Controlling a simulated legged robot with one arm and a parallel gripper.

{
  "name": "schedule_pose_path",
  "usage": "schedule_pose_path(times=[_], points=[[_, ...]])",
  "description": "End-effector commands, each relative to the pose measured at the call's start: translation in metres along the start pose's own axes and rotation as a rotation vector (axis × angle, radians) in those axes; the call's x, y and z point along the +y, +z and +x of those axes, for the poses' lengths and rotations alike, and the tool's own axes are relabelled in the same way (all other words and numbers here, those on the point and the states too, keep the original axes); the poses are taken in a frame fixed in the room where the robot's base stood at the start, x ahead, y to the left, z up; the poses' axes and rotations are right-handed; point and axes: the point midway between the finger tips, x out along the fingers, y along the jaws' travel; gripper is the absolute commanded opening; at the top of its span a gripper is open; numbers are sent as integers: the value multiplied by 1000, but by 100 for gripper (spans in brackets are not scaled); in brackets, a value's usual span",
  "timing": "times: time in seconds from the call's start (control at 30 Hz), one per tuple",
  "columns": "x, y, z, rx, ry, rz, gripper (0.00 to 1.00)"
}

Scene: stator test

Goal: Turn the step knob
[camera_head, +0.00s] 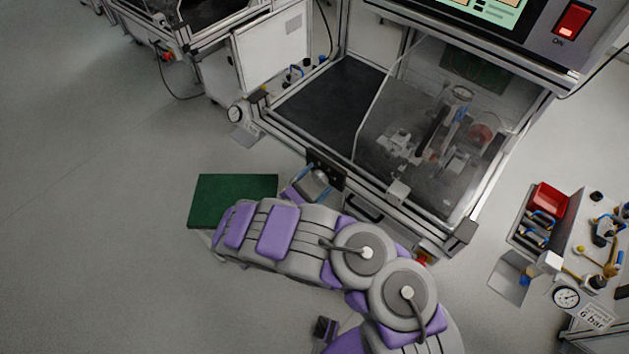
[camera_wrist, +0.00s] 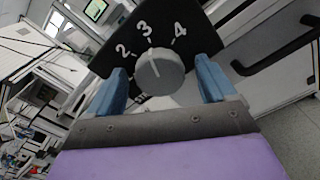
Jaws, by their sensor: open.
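The step knob (camera_wrist: 160,74) is a round grey knob on a black dial plate (camera_wrist: 122,52) with the white numbers 2, 3 and 4 showing. Its light pointer mark faces about the 3. My gripper (camera_wrist: 162,65) has its two blue fingers apart, one on each side of the knob, with visible gaps; I cannot tell whether the knob's rim lies between the fingertips or just beyond them. In the head view, the black plate (camera_head: 327,170) is on the front frame of the test station, and my gripper (camera_head: 309,184) is right at it, partly hiding the knob.
A black handle (camera_head: 362,207) is on the station front, right of the dial plate; it also shows in the wrist view (camera_wrist: 278,50). A clear cover stands over the station's fixture (camera_head: 435,140). A red switch (camera_head: 572,19) is top right.

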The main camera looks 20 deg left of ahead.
Motion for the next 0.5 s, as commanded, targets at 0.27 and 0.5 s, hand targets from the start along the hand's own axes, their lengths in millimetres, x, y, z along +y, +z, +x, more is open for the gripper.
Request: schedule_pose_path(times=[0.27,0.5], points=[[3,-1,-39,5,3,2,84],[2,-2,-93,6,1,-1,84]])
